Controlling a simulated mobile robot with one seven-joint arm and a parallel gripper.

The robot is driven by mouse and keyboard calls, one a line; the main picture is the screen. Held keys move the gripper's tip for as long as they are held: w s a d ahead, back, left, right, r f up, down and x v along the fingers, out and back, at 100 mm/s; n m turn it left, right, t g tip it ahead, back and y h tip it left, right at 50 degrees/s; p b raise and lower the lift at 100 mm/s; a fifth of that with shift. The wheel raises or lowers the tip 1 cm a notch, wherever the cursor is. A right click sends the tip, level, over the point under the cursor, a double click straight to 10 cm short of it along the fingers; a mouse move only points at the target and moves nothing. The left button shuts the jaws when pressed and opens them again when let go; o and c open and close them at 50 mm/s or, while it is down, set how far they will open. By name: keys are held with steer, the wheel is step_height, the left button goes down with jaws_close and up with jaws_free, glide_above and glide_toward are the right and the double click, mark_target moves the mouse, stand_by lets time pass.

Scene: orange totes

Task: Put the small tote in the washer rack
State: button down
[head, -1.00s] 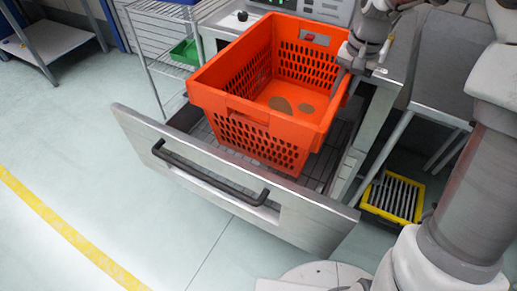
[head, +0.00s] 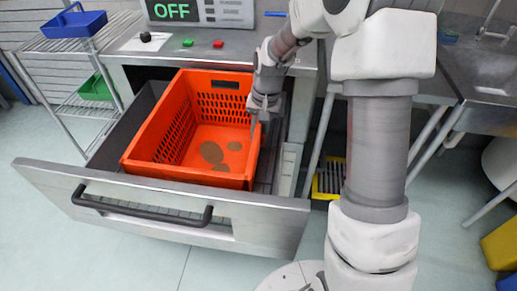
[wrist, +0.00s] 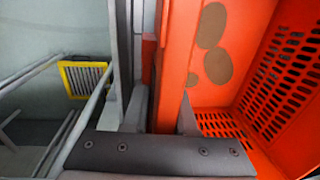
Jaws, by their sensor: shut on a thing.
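The orange tote (head: 205,172), with slotted walls and brown round patches on its floor, sits inside the pulled-out washer drawer, upright. Its lower part is hidden behind the drawer front (head: 160,208), so I cannot tell whether its base touches the rack. Rack wire shows beside it. My gripper (head: 258,118) reaches down from above at the tote's right wall. In the wrist view my gripper (wrist: 163,115) has one finger on each side of that tote wall (wrist: 178,70) and is shut on it.
The washer's panel (head: 200,10) reads OFF above a counter with a green and a red button. A wire shelf (head: 85,40) with a blue bin stands left. A yellow-edged crate (head: 328,178) lies under the right-hand table. Floor in front is clear.

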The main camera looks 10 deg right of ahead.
steer(key=shift+f+b, duration=0.6)
steer(key=shift+f, duration=2)
steer(key=shift+w, duration=0.1)
steer(key=shift+f, duration=0.15)
steer(key=c, duration=0.7)
jaws_free()
